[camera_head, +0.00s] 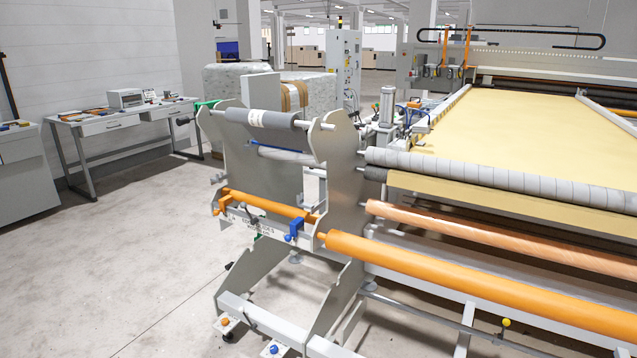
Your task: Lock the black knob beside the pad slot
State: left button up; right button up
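A grey metal roller stand (345,190) fills the middle of the head view. A small black part like a handle (184,121) shows at its upper left, next to a green piece (207,104). Another small dark part (251,212) sits on the white rail below the orange bar. I cannot tell which of these, if either, is the black knob, or whether it is locked. I cannot make out the pad slot. Neither of my grippers is in view.
A grey roll (262,118) lies across the stand's top. Blue clamps (293,228) sit on its lower rail. A long orange roller (470,280) and the yellow quilting bed (520,125) extend right. A work table (122,122) stands left. The floor (110,250) at left is clear.

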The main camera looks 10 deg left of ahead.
aim_at(180, 122)
jog(key=i+j, duration=0.1)
jog(key=j, duration=0.35)
jog(key=i+j, duration=0.15)
jog(key=j, duration=0.35)
jog(key=i+j+z, duration=0.1)
jog(key=j, duration=0.35)
jog(key=i+j, duration=0.1)
jog(key=j, duration=0.4)
jog(key=i+j, duration=0.15)
jog(key=j, duration=0.3)
jog(key=z, duration=0.05)
